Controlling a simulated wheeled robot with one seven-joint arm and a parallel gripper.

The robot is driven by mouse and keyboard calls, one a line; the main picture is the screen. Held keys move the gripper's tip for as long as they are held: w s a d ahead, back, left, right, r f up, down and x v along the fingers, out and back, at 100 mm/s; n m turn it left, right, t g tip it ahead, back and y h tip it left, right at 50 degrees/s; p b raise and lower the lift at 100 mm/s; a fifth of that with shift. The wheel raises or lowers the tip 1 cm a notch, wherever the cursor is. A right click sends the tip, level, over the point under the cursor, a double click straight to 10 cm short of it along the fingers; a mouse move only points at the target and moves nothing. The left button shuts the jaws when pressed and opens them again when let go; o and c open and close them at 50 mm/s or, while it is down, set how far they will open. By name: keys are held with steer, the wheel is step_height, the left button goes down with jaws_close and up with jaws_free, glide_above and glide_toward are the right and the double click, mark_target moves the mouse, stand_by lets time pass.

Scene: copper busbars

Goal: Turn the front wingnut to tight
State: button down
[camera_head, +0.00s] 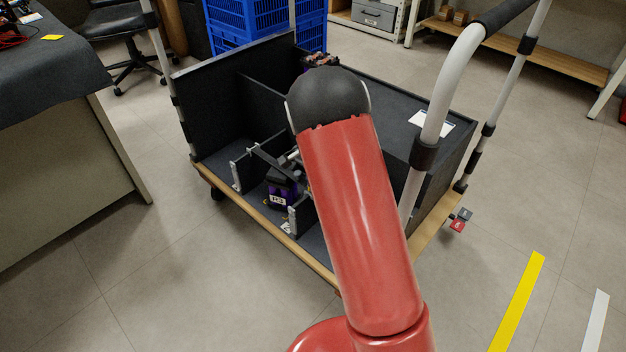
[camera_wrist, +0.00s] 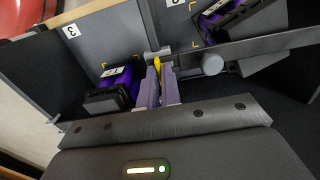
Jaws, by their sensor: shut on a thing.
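In the wrist view my gripper (camera_wrist: 158,74) has its two pale fingers close together, closed on a small yellow piece (camera_wrist: 157,64). I take this piece to be the wing of the front wingnut, though the fingers hide most of it. It sits at the left end of a dark flat bar (camera_wrist: 262,46), against a grey metal post top (camera_wrist: 154,53). A grey round knob or cylinder (camera_wrist: 212,65) stands beside it, under the bar. In the head view my red arm hides the gripper and the wingnut, but the dark bar (camera_head: 270,161) shows.
Purple-and-black blocks stand in black-walled bays, one (camera_head: 283,193) with a white label. The bays are on a wooden-edged cart (camera_head: 320,267) with white upright handles (camera_head: 440,95). A desk (camera_head: 60,180) is at the left. Floor at the lower left is clear.

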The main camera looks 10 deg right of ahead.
steer(key=c, duration=1.6)
jaws_free()
steer(key=shift+r, duration=0.15)
step_height(320, 180, up, 8)
steer(key=shift+f, duration=0.2)
steer(key=s+r+n+t+y, duration=0.1)
steer(key=s+r+n+t, duration=0.3)
steer(key=s+r, duration=1.15)
steer(key=s+r+n+t+h, duration=0.1)
steer(key=s+n, duration=0.6)
steer(key=s, duration=0.9)
steer(key=shift+s+a+r+t, duration=0.2)
steer(key=shift+r+t, duration=0.1)
steer(key=shift+r, duration=0.25)
